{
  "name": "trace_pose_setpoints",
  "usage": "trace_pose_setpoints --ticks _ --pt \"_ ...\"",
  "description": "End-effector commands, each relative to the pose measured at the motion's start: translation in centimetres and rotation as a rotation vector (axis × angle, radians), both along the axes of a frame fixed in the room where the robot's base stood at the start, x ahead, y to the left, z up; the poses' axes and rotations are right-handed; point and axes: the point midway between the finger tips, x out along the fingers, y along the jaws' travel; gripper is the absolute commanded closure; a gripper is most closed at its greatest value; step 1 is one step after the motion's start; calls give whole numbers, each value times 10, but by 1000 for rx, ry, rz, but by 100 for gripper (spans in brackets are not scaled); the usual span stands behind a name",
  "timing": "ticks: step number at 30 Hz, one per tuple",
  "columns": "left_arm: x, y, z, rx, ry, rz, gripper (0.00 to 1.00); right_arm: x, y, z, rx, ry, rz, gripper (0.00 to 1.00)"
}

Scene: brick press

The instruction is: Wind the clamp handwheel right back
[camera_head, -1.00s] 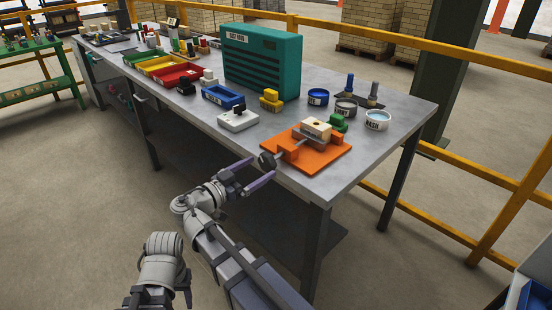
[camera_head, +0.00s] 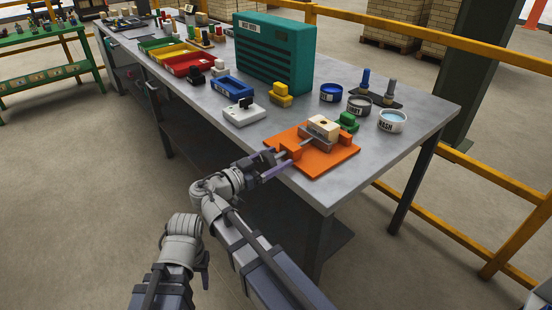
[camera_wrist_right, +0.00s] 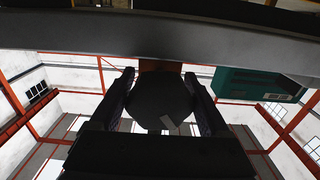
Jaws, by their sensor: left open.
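The orange clamp fixture (camera_head: 318,163) sits at the table's near right corner, with a pale block (camera_head: 323,127) held between its grey and orange parts. Its dark handwheel points toward me; in the right wrist view the handwheel (camera_wrist_right: 163,100) is a dark disc. My right gripper (camera_head: 279,164) is at the handwheel, one finger on each side of it. The wrist view shows these fingers (camera_wrist_right: 160,78) close to the disc's edges; whether they press on it is unclear. My left gripper (camera_head: 204,264) hangs low, away from the table, mostly hidden behind its own wrist.
Near the clamp are a green piece (camera_head: 348,121), a white wash tub (camera_head: 392,120), two other round tubs, a yellow piece (camera_head: 281,96) and a white switch box (camera_head: 244,113). A teal cabinet (camera_head: 275,52) stands behind. The table's front edge runs just under my right gripper.

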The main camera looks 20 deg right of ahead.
Motion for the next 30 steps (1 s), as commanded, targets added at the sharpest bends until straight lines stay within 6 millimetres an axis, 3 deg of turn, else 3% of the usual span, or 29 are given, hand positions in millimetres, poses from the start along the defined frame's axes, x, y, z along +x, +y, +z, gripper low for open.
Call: trace_pose_setpoints --ticks 2,15,20,30 --pt "0 0 0 0 0 0 49 0 0 0 0 0 0 30" --pt "0 0 0 0 0 0 49 0 0 0 0 0 0 80" --pt "0 0 0 0 0 0 49 0 0 0 -15 41 0 81" --pt "0 0 0 0 0 0 49 -1 0 0 -115 318 0 81"
